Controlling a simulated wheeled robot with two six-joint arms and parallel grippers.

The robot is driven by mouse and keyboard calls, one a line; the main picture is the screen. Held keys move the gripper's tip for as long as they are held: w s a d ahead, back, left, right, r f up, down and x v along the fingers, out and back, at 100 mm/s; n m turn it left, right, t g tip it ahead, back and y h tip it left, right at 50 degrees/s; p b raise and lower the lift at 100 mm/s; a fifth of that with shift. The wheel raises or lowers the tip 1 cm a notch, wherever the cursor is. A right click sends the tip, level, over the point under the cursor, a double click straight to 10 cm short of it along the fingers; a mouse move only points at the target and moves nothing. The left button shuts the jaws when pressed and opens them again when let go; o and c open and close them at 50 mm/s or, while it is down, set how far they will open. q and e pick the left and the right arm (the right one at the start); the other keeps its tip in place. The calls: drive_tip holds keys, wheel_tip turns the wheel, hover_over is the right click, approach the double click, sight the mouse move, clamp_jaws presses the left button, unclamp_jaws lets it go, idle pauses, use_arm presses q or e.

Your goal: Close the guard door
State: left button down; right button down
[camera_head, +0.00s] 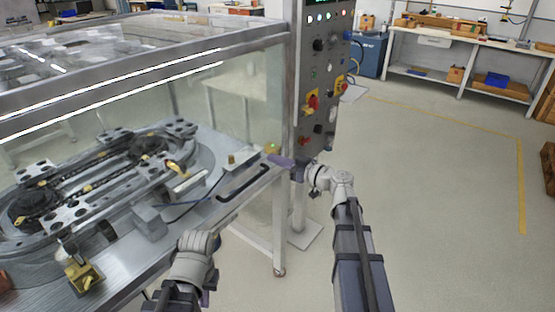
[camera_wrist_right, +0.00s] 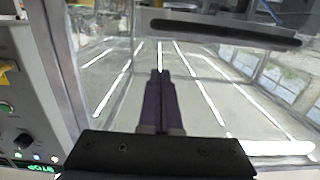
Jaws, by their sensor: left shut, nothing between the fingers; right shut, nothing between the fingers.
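The guard door is a clear panel on the near side of the machine enclosure, with a black bar handle (camera_head: 243,182) low at its right. The handle also shows across the top of the right wrist view (camera_wrist_right: 225,29). How far the door stands open I cannot tell. My right gripper (camera_head: 275,160) is shut and empty, close to the right end of the handle; contact is unclear. Its purple fingers lie together in the right wrist view (camera_wrist_right: 160,75), apart from the handle in the picture. My left gripper (camera_head: 197,246) is low at the near table edge, its fingertips hidden.
A control panel (camera_head: 322,85) with knobs and buttons stands right of the enclosure, close to my right gripper. A ring track (camera_head: 95,185) lies on the table inside. Workbenches (camera_head: 465,45) stand at the back right. The floor (camera_head: 430,190) on the right is clear.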

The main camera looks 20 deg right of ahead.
drive_tip(key=v, duration=0.9)
drive_tip(key=shift+s+d+f, duration=0.15)
drive_tip(key=shift+s+d, duration=0.05)
drive_tip(key=s+a+f+g, duration=0.35)
drive_tip(key=a+f, duration=0.25)
drive_tip(key=a, duration=0.3)
drive_tip(key=s+a+f+g, duration=0.2)
drive_tip(key=a+f+g, duration=0.3)
drive_tip(key=a, duration=0.3)
drive_tip(key=s+a+f+m+g+h, duration=0.2)
drive_tip(key=s+f+g+h, duration=0.1)
drive_tip(key=s+f+h, duration=0.3)
drive_tip(key=s+a+f+m+g+h, duration=0.1)
drive_tip(key=s+a+f+g+h, duration=0.25)
drive_tip(key=s+h, duration=0.35)
wheel_tip(320, 180, up, 14)
drive_tip(key=s+y+p, duration=0.1)
drive_tip(key=p, duration=1.3)
drive_tip(key=shift+d+t+y+p, duration=0.3)
drive_tip(key=shift+d+t, duration=0.1)
drive_tip(key=shift+d, duration=0.05)
